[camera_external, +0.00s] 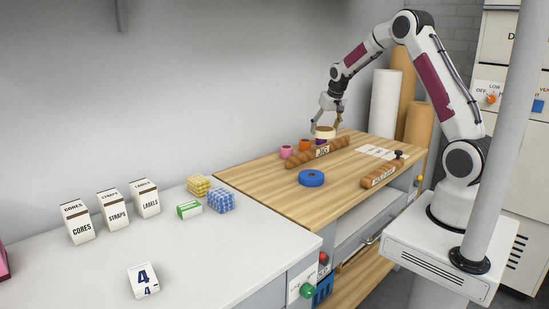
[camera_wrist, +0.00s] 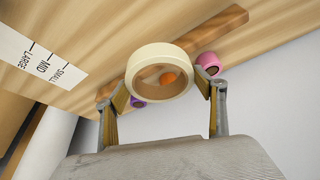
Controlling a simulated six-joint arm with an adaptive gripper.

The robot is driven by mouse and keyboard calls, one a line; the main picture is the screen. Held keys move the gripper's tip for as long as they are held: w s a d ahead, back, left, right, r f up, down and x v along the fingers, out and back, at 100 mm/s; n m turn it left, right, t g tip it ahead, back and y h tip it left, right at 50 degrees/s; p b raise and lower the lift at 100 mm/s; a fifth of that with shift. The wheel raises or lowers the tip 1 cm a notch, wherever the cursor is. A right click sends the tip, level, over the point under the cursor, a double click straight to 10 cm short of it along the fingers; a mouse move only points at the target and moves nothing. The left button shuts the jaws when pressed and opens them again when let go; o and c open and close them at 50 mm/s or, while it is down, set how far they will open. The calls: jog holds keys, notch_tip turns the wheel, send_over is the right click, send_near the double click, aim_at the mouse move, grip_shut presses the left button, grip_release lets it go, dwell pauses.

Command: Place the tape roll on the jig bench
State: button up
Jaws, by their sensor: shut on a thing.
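A cream tape roll (camera_external: 325,132) is held between the fingertips of my gripper (camera_external: 326,127), over the far part of the wooden jig bench (camera_external: 260,178). In the wrist view, the cream roll (camera_wrist: 160,54) sits between both fingers of my gripper (camera_wrist: 162,88), with its open hole facing the camera. It appears to be above the bench, behind the long wooden bar marked JIG (camera_external: 318,152); the exact gap below it cannot be told.
Small pink (camera_external: 286,151), orange (camera_external: 305,145) and purple (camera_external: 321,141) rolls stand by the bar. A shorter labelled wooden bar (camera_external: 382,173) and a size card (camera_external: 375,152) lie to the right. Tall rolls (camera_external: 384,103) stand behind. White counter (camera_external: 240,245) holds boxes (camera_external: 77,221).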

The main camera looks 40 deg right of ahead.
jog(key=s+d+m, duration=0.2)
jog(key=s+d, duration=0.5)
jog(key=d, duration=0.4)
send_over(364, 160)
jog(key=s, duration=0.1)
jog(key=f, duration=0.1)
jog(key=shift+s+a+f+n, duration=0.15)
jog(key=shift+f+n, duration=0.4)
jog(key=shift+n, duration=0.35)
jog(key=shift+f, duration=3.1)
jog(key=shift+f, duration=1.9)
